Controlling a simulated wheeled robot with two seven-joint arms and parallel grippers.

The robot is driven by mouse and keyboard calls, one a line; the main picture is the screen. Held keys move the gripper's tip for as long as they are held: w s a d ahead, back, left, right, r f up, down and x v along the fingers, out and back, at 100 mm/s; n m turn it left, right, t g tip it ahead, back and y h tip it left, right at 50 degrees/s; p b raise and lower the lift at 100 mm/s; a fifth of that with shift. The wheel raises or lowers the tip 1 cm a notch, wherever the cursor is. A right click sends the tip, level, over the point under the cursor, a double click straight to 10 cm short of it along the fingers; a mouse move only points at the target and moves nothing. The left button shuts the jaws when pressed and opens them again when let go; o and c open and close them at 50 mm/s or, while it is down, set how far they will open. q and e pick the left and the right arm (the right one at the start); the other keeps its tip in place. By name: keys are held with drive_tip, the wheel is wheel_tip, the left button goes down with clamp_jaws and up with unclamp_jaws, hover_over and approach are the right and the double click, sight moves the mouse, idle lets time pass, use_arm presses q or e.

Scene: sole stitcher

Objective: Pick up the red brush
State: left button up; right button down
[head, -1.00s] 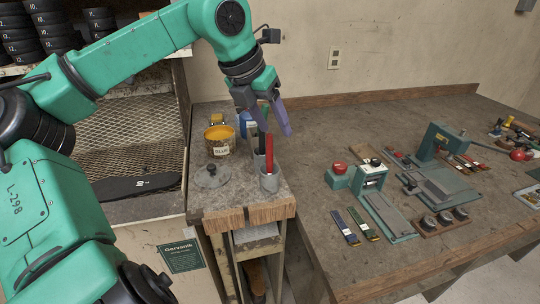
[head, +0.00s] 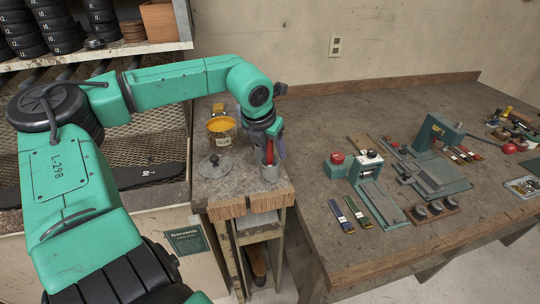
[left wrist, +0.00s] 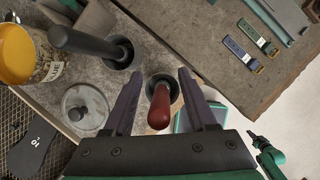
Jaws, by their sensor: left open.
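The red brush (head: 270,151) stands handle-up in a small grey cup (head: 269,175) at the front of the narrow bench. In the left wrist view its red handle (left wrist: 160,106) points towards the camera, between the two fingers. My left gripper (left wrist: 158,76) is open, with one finger on each side of the handle and visible gaps to it. In the head view my left gripper (head: 275,144) is at the brush and its fingers are partly hidden. A small green arm part, seemingly of my right arm, shows low right in the left wrist view; its jaws are too small to read.
A black-handled brush (left wrist: 88,45) stands in another holder close by. A glue pot (head: 221,128) and a round lid (head: 215,166) are on the same bench.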

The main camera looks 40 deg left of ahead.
use_arm(q)
clamp_jaws()
use_arm(e)
drive_tip(key=shift+a+f, duration=0.1)
drive_tip(key=shift+a, duration=0.2)
drive_tip(key=shift+w+d, duration=0.1)
use_arm(q)
drive_tip(key=shift+r, duration=0.25)
wheel_tip(320, 180, up, 20)
drive_tip(key=b, duration=0.1)
drive_tip(key=shift+f, duration=0.2)
use_arm(e)
drive_tip(key=shift+d+f, duration=0.2)
drive_tip(key=shift+f, duration=0.4)
